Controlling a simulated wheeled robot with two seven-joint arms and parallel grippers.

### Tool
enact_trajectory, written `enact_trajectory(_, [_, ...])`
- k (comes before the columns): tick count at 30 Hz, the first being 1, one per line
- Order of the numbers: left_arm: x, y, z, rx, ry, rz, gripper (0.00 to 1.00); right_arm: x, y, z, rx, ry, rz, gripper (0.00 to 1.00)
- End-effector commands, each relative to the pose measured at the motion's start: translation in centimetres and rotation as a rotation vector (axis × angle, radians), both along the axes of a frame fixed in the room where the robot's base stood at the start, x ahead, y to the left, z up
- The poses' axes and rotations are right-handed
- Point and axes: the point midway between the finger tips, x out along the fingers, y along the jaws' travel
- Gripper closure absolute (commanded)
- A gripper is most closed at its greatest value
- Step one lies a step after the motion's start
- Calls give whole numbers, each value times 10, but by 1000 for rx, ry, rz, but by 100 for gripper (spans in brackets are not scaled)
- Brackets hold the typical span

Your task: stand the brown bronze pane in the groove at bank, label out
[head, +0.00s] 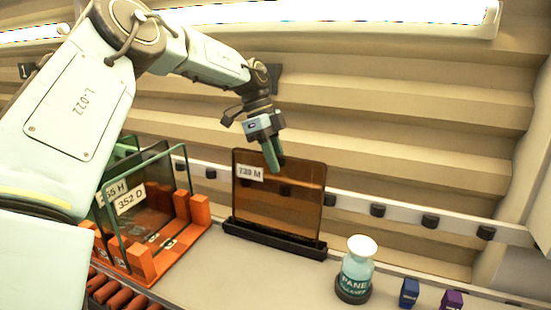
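The brown bronze pane (285,205) stands upright in a black grooved base (270,239) on the grey bench, in the middle of the head view. Its white label, reading about "739 M" (250,173), faces me at the pane's upper left. My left gripper (276,167) points down at the pane's top edge, and its fingers overlap the upper part of the pane. The far side of the fingers is hidden, so I cannot tell whether they are closed on the pane. My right gripper is not in view.
An orange rack (145,262) with labelled glass panes (130,199) stands at left, partly behind my arm. A pane cleaner bottle (357,267), a blue block (409,293) and a purple block (452,299) stand at right. A rail with black knobs (430,221) runs behind.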

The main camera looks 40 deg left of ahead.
Motion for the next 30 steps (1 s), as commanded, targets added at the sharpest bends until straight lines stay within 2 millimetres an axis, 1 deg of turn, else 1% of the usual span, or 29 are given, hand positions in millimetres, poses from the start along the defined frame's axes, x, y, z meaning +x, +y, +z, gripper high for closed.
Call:
enact_trajectory(8, [-1,1,-3,2,6,0,69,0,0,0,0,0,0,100])
enact_trajectory(11, [-1,2,1,3,4,1,69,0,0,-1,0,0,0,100])
enact_trajectory(13, [0,5,8,2,3,1,69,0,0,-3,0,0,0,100])
enact_trajectory(17, [-1,15,31,3,-1,3,69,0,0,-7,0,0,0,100])
enact_trajectory(21, [-1,28,62,3,-1,3,69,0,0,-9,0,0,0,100])
enact_trajectory(24, [-2,36,81,3,0,1,69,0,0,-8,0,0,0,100])
enact_trajectory(27, [-2,42,98,3,0,1,69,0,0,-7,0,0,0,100])
enact_trajectory(30, [-3,47,109,2,1,2,69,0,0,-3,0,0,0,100])
